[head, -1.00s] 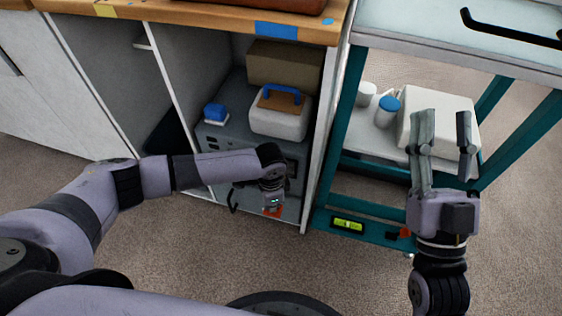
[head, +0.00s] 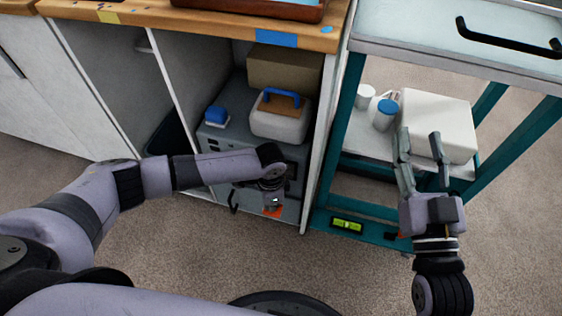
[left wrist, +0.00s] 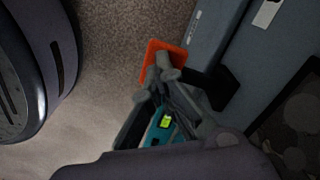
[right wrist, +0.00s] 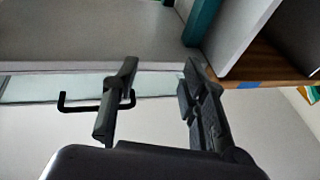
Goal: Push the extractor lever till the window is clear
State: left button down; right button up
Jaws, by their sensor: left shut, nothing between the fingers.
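The extractor is a grey box (head: 222,140) in the open cabinet bay. Its orange lever (left wrist: 160,52) is low on its front; in the head view a bit of orange (head: 272,211) shows just below my left gripper (head: 272,205). In the left wrist view my left gripper (left wrist: 165,78) is shut and empty, its tips overlapping the orange lever; I cannot tell if they touch. A dark panel, apparently the window (left wrist: 295,120), shows greyish round patches; my left wrist partly hides it in the head view. My right gripper (head: 420,148) is open and empty before the trolley.
A white case with a blue handle (head: 280,120), a brown box (head: 284,68) and a blue item (head: 216,116) sit on or behind the extractor. The teal trolley (head: 350,90) at right holds a white box (head: 437,118), jars and a level (head: 347,225). Carpet in front is open.

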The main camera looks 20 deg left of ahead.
pick_arm(q)
jog(key=shift+r+p, duration=0.7)
jog(key=shift+p, duration=0.15)
jog(key=shift+r+p, duration=0.35)
jog(key=shift+p, duration=0.05)
jog(key=shift+r+p, duration=0.3)
jog(key=shift+p, duration=0.05)
pick_arm(e)
jog(key=s+d+f+g+h, duration=0.1)
jog(key=s+f+g, duration=0.1)
jog(key=f+g, duration=0.2)
jog(key=s+d+f+g+h, duration=0.1)
jog(key=f+g, duration=0.4)
jog(key=f, duration=0.5)
jog(key=shift+s+d+f+h, duration=0.2)
jog(key=shift+s+d+h, duration=0.2)
jog(key=shift+d, duration=0.1)
pick_arm(q)
jog(key=shift+f, duration=0.1)
pick_arm(e)
jog(key=shift+w, duration=0.1)
